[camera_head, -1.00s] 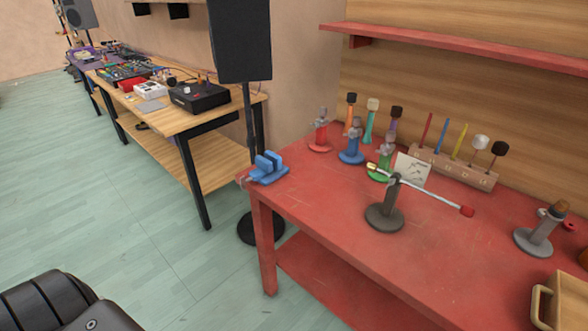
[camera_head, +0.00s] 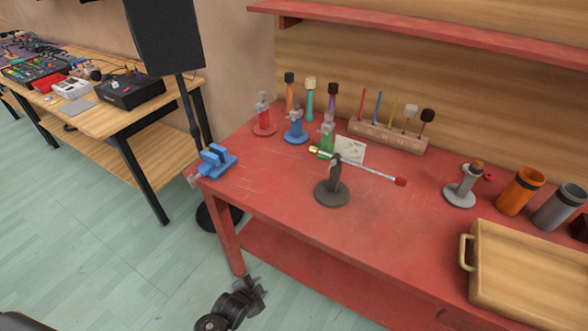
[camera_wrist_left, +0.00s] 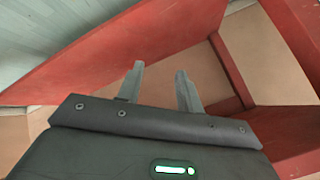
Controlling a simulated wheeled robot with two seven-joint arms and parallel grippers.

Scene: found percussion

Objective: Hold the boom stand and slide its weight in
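The boom stand (camera_head: 332,192) stands upright on the red table, with a dark round base and a short post. My left gripper (camera_head: 262,288) is low in front of the table, well apart from the stand. In the left wrist view its two fingers (camera_wrist_left: 161,82) are spread with nothing between them. My right gripper is in neither view now.
The red table (camera_head: 290,209) has a bare front left area. A blue vise (camera_head: 214,162) sits at its left corner. Behind the stand are colored stands and a wooden mallet block (camera_head: 387,135). A wooden case (camera_head: 520,277) and an orange cup (camera_head: 521,191) are at the right.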

